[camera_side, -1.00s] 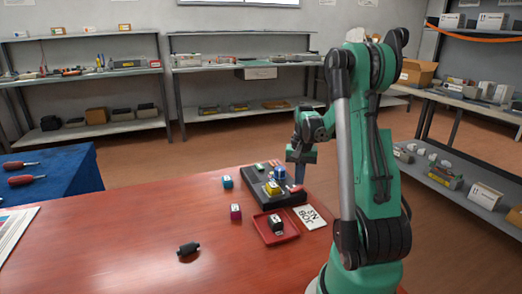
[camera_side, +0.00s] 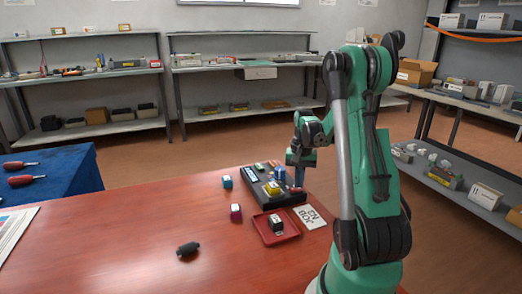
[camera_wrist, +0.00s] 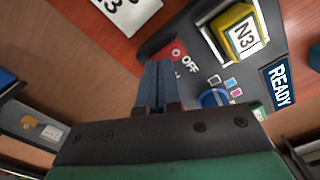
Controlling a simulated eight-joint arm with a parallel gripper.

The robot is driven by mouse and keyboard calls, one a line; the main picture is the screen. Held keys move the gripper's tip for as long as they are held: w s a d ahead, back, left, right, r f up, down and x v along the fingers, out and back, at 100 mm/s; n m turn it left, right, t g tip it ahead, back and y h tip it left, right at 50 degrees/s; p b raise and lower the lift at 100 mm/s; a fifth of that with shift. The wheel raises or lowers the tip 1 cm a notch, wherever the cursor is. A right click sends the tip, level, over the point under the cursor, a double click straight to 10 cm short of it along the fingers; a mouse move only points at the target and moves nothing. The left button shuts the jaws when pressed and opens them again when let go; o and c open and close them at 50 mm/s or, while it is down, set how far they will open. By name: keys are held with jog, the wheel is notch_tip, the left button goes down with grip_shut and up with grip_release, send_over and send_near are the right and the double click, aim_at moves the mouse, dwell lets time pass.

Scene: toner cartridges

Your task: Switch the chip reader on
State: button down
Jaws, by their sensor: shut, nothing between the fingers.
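The chip reader (camera_side: 262,196) is a dark box on the red table, with a yellow cartridge (camera_side: 272,187) seated on it. In the wrist view the yellow cartridge (camera_wrist: 240,36) is marked N3. A display (camera_wrist: 279,83) on the reader is lit and reads READY. A red switch part (camera_wrist: 177,50) marked OFF shows just beyond my fingertips. My gripper (camera_wrist: 156,66) is shut and empty, its tips at the switch end of the reader; I cannot tell whether they touch it. My gripper also shows in the side view (camera_side: 299,184). A blue round part (camera_wrist: 213,98) is partly hidden behind my gripper.
A cyan cartridge (camera_side: 227,182) and a magenta one (camera_side: 236,213) stand left of the reader. A black cartridge (camera_side: 276,224) sits in a red tray (camera_side: 262,238) in front, beside a white card (camera_side: 312,216). A black roller (camera_side: 188,249) lies nearer.

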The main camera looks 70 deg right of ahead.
jog(key=shift+r, duration=3.4)
jog(key=w+a+r+n+t+h, duration=0.25)
jog(key=w+a+n, duration=0.45)
jog(key=a, duration=0.5)
jog(key=w+a+n+t+y, duration=0.2)
jog(key=a+n, duration=0.6)
jog(key=a, duration=0.9)
jog(key=t, duration=0.2)
jog(key=shift+a+r+t, duration=0.15)
jog(key=shift+a+t, duration=0.05)
jog(key=shift+t, duration=0.15)
